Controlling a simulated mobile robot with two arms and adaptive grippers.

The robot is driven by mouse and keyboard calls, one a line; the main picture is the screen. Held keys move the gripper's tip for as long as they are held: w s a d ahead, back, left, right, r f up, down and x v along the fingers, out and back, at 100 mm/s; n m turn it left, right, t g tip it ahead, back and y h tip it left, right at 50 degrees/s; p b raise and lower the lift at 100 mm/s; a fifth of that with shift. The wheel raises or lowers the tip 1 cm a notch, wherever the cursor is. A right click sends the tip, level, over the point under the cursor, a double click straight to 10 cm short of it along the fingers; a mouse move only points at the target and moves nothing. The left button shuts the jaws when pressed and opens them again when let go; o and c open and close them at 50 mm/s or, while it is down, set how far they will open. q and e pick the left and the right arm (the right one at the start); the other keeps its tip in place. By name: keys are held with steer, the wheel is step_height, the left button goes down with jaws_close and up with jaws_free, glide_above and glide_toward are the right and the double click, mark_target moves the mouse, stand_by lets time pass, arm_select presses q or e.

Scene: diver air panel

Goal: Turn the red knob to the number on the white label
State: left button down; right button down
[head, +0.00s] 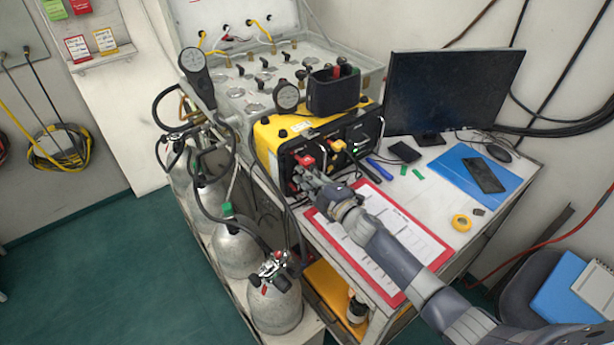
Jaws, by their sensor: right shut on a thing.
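A yellow and black box (272,135) stands on the bench with its black front panel facing me. A red knob (304,160) shows on the left part of that panel, and a yellow part (337,146) is to its right. My right gripper (302,174) is at the panel, shut on the red knob; its fingers cover part of it. The knob's numbers and the white label cannot be made out at this size. My left gripper is not in view.
A red-framed sheet (408,243) lies under my right arm. A monitor (453,88), a blue mat (463,166) and a yellow tape roll (461,222) are to the right. Gas cylinders (238,250) with hoses stand at the left. A black holder (333,93) sits on the box.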

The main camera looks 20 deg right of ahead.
steer(key=c, duration=1.4)
jaws_free()
steer(key=shift+c, duration=0.2)
steer(key=shift+n, duration=0.3)
